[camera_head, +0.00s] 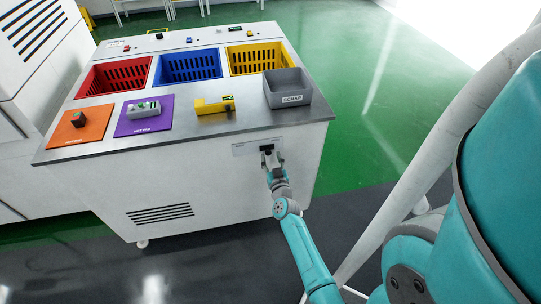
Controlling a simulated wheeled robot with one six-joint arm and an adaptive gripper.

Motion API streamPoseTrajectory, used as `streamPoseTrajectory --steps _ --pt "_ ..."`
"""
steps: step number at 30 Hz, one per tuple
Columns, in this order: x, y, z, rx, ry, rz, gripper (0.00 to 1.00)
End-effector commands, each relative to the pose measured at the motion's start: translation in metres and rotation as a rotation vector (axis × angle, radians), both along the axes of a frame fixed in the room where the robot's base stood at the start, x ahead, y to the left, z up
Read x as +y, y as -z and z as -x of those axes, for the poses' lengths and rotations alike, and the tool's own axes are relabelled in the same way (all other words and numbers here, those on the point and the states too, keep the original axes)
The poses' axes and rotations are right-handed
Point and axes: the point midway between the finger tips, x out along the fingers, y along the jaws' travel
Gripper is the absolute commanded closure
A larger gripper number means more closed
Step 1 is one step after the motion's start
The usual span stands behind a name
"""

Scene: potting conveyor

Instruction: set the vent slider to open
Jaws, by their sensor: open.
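The vent slider (267,148) shows as a dark knob on a pale plate (244,149) on the front face of the white cabinet, below the worktop's right part. My gripper (271,158) is at the plate, right at or around the dark knob. It is open. The gripper hides part of the knob and the plate's right part, and I cannot tell whether the fingers touch the knob. The plate's markings are too small to read.
The steel worktop (220,124) holds a grey scrap bin (288,88), a yellow device (214,105), a purple mat (130,127) and an orange mat (66,134). Red (117,92), blue (189,80) and yellow (257,72) crates sit behind. Dark floor lies clear in front.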

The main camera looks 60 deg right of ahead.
Motion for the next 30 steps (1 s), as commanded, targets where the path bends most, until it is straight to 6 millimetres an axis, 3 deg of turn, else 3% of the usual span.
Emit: streamPoseTrajectory --steps 9,15,30 --pt "0.046 0.001 0.04 0.001 0.0 -0.002 0.5" --pt "0.065 0.001 0.056 0.001 0.0 -0.001 0.5" --pt "0.073 0.0 0.063 0.0 0.001 0.0 0.5"
